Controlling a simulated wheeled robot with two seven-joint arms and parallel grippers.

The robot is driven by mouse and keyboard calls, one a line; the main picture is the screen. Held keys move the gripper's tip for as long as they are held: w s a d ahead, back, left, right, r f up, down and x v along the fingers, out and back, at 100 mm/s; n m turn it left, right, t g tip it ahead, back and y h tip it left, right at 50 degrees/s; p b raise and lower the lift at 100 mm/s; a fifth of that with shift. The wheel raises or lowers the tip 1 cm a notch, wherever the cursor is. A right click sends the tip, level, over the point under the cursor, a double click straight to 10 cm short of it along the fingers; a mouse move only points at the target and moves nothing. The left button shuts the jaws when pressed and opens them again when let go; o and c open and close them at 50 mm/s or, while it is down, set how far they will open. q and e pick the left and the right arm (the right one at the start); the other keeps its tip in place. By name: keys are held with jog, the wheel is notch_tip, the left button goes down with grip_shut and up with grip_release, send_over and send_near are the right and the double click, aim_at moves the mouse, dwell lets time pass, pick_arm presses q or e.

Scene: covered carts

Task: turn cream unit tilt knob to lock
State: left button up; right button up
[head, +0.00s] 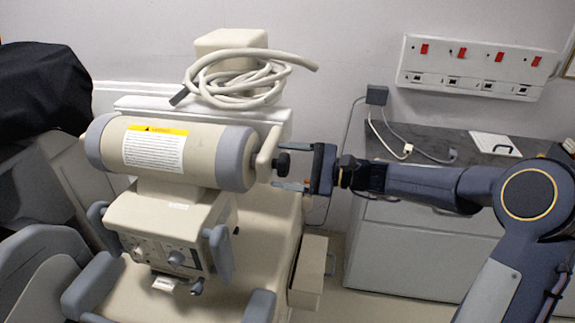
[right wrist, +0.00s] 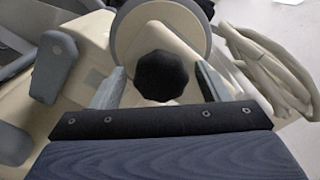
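The cream unit (head: 206,150) has a cylindrical body with grey end bands and a yellow-topped label. Its black tilt knob (head: 282,162) sticks out from the cylinder's right end. My right gripper (head: 290,166) comes in from the right, with one finger above and one below the knob. In the right wrist view the faceted black knob (right wrist: 162,76) lies between the two open fingers, with a gap on either side, so the fingers do not appear to touch it. My left gripper is not in view.
A coiled cream hose (head: 240,82) rests on top of the unit's rear. A grey cabinet (head: 420,235) stands at the right, below a wall panel with red switches (head: 478,67). A black-covered object (head: 40,90) is at the far left.

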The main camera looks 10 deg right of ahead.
jog(key=b+v, duration=0.1)
jog(key=v, duration=0.6)
jog(key=shift+d, duration=0.4)
jog(key=shift+s, duration=0.15)
jog(key=s+a+f+n+g+h, duration=0.1)
jog(key=s+f+n+g+h, duration=0.2)
jog(key=s, duration=0.6)
jog(key=s+a+f+n+h, duration=0.15)
jog(key=s+n+h, duration=0.25)
jog(key=s, duration=0.4)
jog(key=s+d+f+n+t+h, duration=0.1)
jog(key=s+d+f+n+h, duration=0.1)
jog(key=s, duration=0.3)
jog(key=s+d+f+n+h, duration=0.3)
jog(key=s+f, duration=0.1)
jog(key=s, duration=0.2)
jog(key=shift+s+f+t+h, duration=0.2)
jog(key=shift+f+t+h, duration=0.05)
jog(key=shift+t+h, duration=0.15)
jog(key=shift+a, duration=0.1)
